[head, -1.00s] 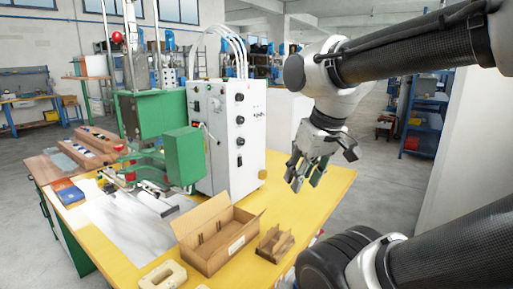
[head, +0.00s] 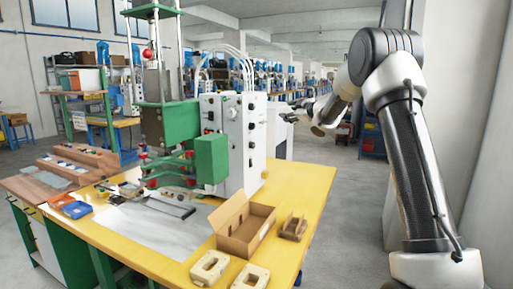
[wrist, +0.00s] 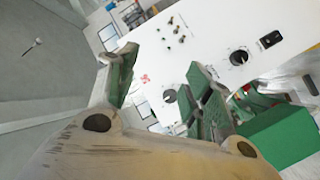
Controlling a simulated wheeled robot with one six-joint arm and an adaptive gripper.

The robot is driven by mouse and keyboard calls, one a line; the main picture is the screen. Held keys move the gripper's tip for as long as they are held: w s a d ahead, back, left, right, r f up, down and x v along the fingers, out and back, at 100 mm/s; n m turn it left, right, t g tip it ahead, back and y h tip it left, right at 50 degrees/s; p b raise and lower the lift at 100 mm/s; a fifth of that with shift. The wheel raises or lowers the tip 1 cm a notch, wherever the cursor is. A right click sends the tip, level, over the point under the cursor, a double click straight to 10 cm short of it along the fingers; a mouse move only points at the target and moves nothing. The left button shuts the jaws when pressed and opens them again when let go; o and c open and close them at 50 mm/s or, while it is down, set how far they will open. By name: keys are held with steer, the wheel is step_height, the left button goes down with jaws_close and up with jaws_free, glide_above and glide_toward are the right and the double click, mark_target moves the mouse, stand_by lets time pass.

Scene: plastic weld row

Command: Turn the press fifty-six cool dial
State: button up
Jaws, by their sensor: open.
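The press's white control box (head: 229,147) stands on the yellow table beside the green press (head: 176,127). Dark round dials (head: 251,125) run down its right-hand face; their labels are too small to read, so I cannot tell which is the cool dial. My gripper (head: 297,106) is to the right of the box's upper part, fingers pointing left toward it. In the wrist view the open green-padded fingers (wrist: 162,82) face the white panel (wrist: 215,30). One dark dial (wrist: 169,96) shows between them, apart from both; another dial (wrist: 239,57) is to the right.
An open cardboard box (head: 246,229) and a small cardboard piece (head: 293,227) lie on the yellow table (head: 300,190) in front of the control box. Two cream blocks (head: 210,268) are at the front edge. White hoses arch above the control box. A wall stands at the right.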

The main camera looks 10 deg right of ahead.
steer(key=w+a+f+n+g+y, duration=0.25)
steer(key=w+f+n+y, duration=0.2)
steer(key=f, duration=0.45)
steer(key=n+g+y, duration=0.2)
steer(key=n+y, duration=0.1)
steer(key=y, duration=0.1)
glide_toward(254, 145)
steer(key=shift+y, duration=0.25)
steer(key=x, duration=0.6)
steer(key=shift+w+a+f, duration=0.2)
steer(key=shift+w+a, duration=0.5)
steer(key=shift+a, duration=0.05)
steer(key=c, duration=1)
